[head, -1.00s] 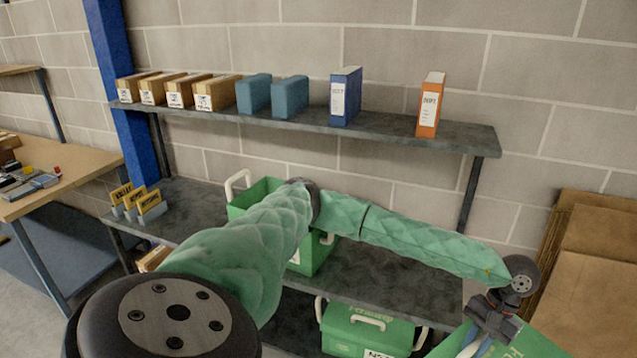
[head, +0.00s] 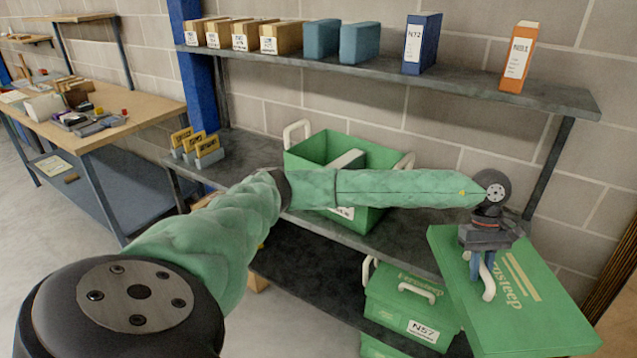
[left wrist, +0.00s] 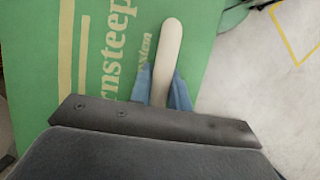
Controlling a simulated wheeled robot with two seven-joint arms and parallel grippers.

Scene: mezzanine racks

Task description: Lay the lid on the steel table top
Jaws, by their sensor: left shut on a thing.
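The green lid (head: 545,300) with pale lettering and a white handle is at the right of the head view, held up in front of the rack. My left gripper (head: 484,268) is shut on the lid's handle from above. In the left wrist view the blue fingers grip the white handle (left wrist: 168,50) on both sides, with the green lid (left wrist: 205,25) behind it. An open green crate (head: 305,150) stands on the grey middle shelf, partly hidden by my arm. I cannot make out a steel table top for certain. My right gripper is out of view.
The upper shelf (head: 470,87) holds boxes and binders. A lidded green box (head: 395,300) sits on the lower shelf, close to the held lid. A wooden-topped bench (head: 130,105) with clutter stands at left. Bare floor (head: 80,220) lies in front.

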